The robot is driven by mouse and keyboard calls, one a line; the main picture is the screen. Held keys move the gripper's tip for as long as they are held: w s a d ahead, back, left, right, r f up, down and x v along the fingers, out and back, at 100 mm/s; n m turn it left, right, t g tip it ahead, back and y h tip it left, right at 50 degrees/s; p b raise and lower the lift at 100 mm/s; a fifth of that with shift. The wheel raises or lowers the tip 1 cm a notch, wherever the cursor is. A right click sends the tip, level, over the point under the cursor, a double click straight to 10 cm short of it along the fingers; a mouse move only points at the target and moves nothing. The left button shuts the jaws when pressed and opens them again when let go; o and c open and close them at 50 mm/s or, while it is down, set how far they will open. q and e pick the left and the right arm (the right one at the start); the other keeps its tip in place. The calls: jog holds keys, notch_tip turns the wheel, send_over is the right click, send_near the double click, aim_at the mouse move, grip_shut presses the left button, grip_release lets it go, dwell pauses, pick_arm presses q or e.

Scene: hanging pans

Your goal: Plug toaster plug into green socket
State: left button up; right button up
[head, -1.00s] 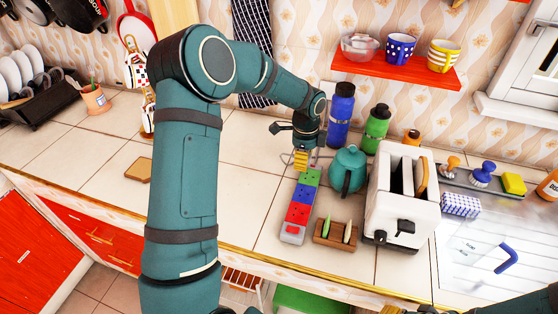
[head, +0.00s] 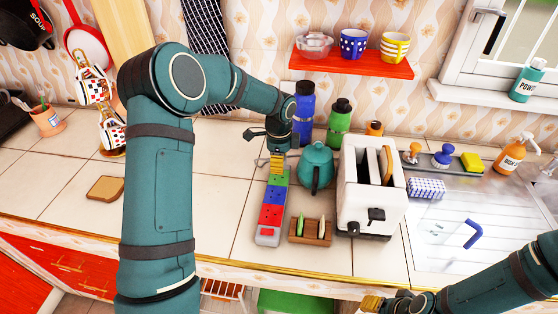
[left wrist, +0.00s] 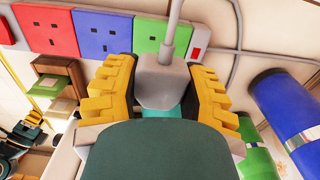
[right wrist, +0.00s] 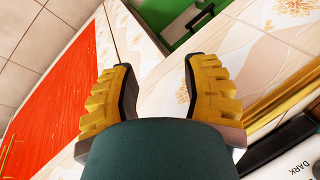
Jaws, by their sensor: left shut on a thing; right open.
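My left gripper (head: 277,162) is shut on the grey toaster plug (left wrist: 164,84), above the green end of the power strip. In the left wrist view the plug sits between the yellow fingers, its cord running up past the green socket (left wrist: 150,32). I cannot tell whether the plug touches the socket; its pins are hidden. The strip's green socket also shows in the head view (head: 280,178), with the blue (head: 274,195) and red (head: 270,215) sockets nearer me. The white toaster (head: 366,190) stands to the right. My right gripper (right wrist: 158,85) is open and empty near the counter's front edge.
A teal teapot (head: 316,168), a blue bottle (head: 304,112) and a green bottle (head: 339,124) stand close to the left gripper. A wooden rack (head: 310,232) is beside the strip.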

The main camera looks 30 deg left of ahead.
aim_at(279, 180)
pick_arm(q)
jog(key=shift+f+b, duration=1.35)
jog(key=shift+f, duration=0.8)
pick_arm(e)
jog(key=f, duration=0.1)
jog(key=s+f, duration=0.1)
jog(key=f, duration=0.1)
jog(key=shift+a, duration=0.1)
pick_arm(q)
jog(key=shift+p, duration=0.35)
pick_arm(e)
jog(key=shift+r, duration=0.3)
pick_arm(q)
jog(key=shift+f+b, duration=0.35)
jog(key=shift+f, duration=0.15)
pick_arm(e)
jog(key=shift+f, duration=0.35)
